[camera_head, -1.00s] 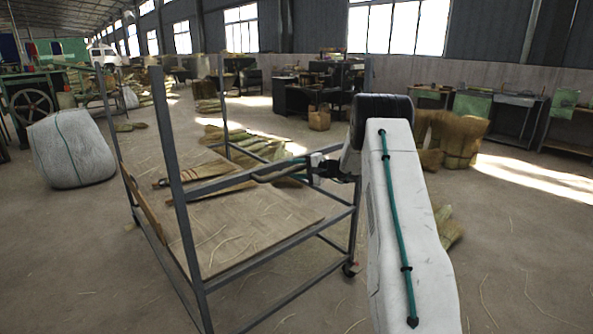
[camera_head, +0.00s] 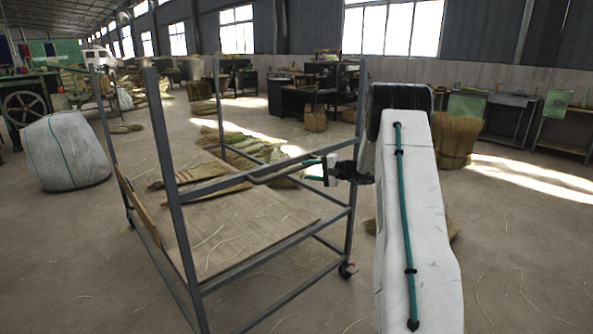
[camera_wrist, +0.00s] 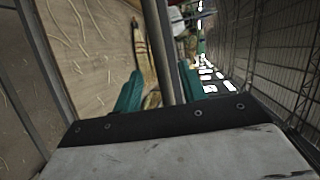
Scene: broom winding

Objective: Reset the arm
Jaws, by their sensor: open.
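My arm rises at the right of the head view, and my gripper (camera_head: 316,169) points left at the right side of the metal rack cart (camera_head: 178,200). Its green fingers also show in the wrist view (camera_wrist: 160,92), spread apart with a grey post of the cart and broom straw behind the gap. I see nothing held between them. Broom bundles (camera_head: 205,180) lie on the cart's wooden shelf (camera_head: 250,230). In the head view the gripper overlaps the cart's upper rail, and I cannot tell whether it touches.
A large white sack (camera_head: 66,150) stands left of the cart. A tall straw bundle (camera_head: 457,140) stands at the back right, near work tables (camera_head: 517,105). More straw lies on the floor behind the cart. The concrete floor at the right front is mostly clear.

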